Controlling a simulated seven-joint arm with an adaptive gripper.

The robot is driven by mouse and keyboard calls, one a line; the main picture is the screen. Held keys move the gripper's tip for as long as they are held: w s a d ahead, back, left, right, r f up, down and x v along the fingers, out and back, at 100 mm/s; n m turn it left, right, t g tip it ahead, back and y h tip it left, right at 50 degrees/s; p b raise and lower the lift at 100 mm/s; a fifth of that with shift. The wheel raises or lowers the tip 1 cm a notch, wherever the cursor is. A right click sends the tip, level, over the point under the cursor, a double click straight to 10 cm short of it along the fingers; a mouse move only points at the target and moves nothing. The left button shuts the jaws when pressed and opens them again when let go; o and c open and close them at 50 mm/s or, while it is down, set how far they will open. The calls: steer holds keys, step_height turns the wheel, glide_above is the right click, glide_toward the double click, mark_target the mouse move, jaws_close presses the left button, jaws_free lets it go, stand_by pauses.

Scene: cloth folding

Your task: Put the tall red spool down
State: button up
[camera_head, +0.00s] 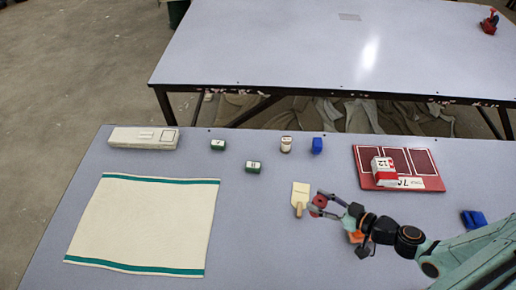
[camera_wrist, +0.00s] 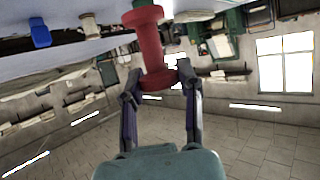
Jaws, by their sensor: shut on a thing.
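The tall red spool (camera_wrist: 150,45) is between the fingers of my gripper (camera_wrist: 157,88) in the wrist view. The fingers are shut on it near one flanged end, and its other end points away from my gripper. In the head view the spool (camera_head: 318,204) shows small and red at the fingertips of my gripper (camera_head: 322,207), just right of a cream paddle with a brown handle (camera_head: 301,193). It appears to be above the table, but its exact height is unclear. My gripper partly hides it there.
A cream cloth with green bands (camera_head: 145,225) lies flat at left. A red tray (camera_head: 433,184) holds a red-white box (camera_head: 383,171).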

steer(key=w+a+r+m+t+h, duration=0.1)
steer(key=w+a+r+m+h, duration=0.1)
steer(key=w+a, duration=0.5)
steer(key=w+a+r+m+t+h, duration=0.1)
steer(key=w+a+r+t, duration=0.15)
steer(key=w+a, duration=0.45)
steer(key=shift+m+g, duration=0.3)
steer(key=shift+g, duration=0.15)
steer(key=w+a+f, duration=0.1)
steer(key=w+f, duration=0.2)
steer(key=w, duration=0.1)
steer(key=w+a+f, duration=0.1)
steer(key=w+f, duration=0.1)
steer(key=w, duration=0.2)
steer(key=w+a+f, duration=0.2)
steer(key=w+f, duration=0.1)
steer(key=w, duration=0.1)
steer(key=shift+w+a+f, duration=0.1)
steer(key=shift+w+f, duration=0.1)
steer(key=shift+f, duration=0.1)
steer(key=shift+w+f, duration=0.2)
steer(key=shift+f, duration=0.05)
steer(key=shift+w+a+f, duration=0.1)
steer(key=shift+w+f, duration=0.05)
steer(key=shift+f, duration=1.55)
steer(key=o, duration=1)
